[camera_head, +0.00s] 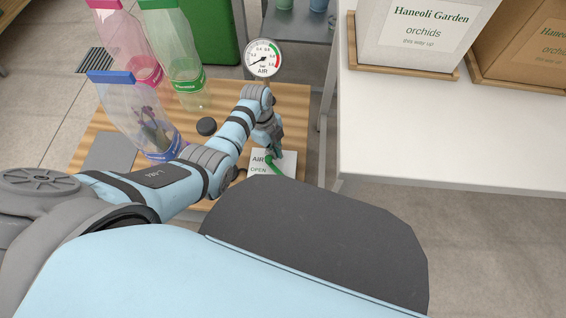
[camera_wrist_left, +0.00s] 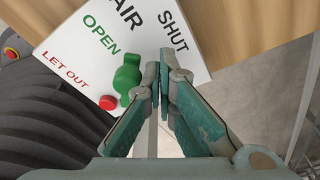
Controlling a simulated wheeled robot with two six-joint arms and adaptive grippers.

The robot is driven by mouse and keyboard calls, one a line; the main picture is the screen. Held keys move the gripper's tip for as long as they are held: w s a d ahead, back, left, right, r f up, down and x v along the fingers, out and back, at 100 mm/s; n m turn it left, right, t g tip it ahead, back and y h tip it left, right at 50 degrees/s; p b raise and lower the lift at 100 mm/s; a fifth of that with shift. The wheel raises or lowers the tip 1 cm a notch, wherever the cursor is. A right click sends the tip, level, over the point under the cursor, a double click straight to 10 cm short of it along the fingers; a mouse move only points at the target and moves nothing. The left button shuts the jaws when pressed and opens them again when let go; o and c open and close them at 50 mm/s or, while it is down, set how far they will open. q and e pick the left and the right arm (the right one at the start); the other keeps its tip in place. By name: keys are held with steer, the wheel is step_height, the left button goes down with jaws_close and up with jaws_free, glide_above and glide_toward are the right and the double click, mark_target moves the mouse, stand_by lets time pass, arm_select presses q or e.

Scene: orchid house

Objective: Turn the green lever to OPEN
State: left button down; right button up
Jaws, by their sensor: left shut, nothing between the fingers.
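The green lever (camera_wrist_left: 127,78) is on a white panel (camera_wrist_left: 70,50) lettered AIR, OPEN, SHUT and LET OUT. In the wrist view its narrow end lies below the lettering, nearer OPEN than SHUT; its exact setting is hard to tell. The lever (camera_head: 269,160) also shows in the head view, partly hidden by my arm. My left gripper (camera_wrist_left: 163,62) is shut and empty, its fingertips just right of the lever, over the panel; contact is unclear. In the head view the left gripper (camera_head: 275,150) is over the panel. My right gripper is out of view.
A red button (camera_wrist_left: 107,102) sits beside the lever. A pressure gauge (camera_head: 263,59) stands behind the panel, needle low. A white table (camera_head: 430,130) with boxes is at right.

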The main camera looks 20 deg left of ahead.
arm_select(q)
steer(key=shift+s+a+r+p, duration=0.1)
steer(key=shift+s+a+p, duration=0.2)
steer(key=shift+s+p, duration=0.1)
steer(key=shift+s+a+p, duration=0.25)
steer(key=shift+p, duration=0.15)
steer(key=shift+s+a, duration=0.15)
steer(key=shift+w+a+b, duration=0.15)
steer(key=shift+w+b, duration=0.3)
steer(key=shift+w, duration=0.15)
steer(key=shift+r+p, duration=0.2)
steer(key=shift+p, duration=0.1)
steer(key=d+p+v, duration=0.1)
steer(key=p+v, duration=0.6)
steer(key=p, duration=0.1)
steer(key=shift+s+d+r, duration=0.25)
steer(key=shift+r, duration=0.1)
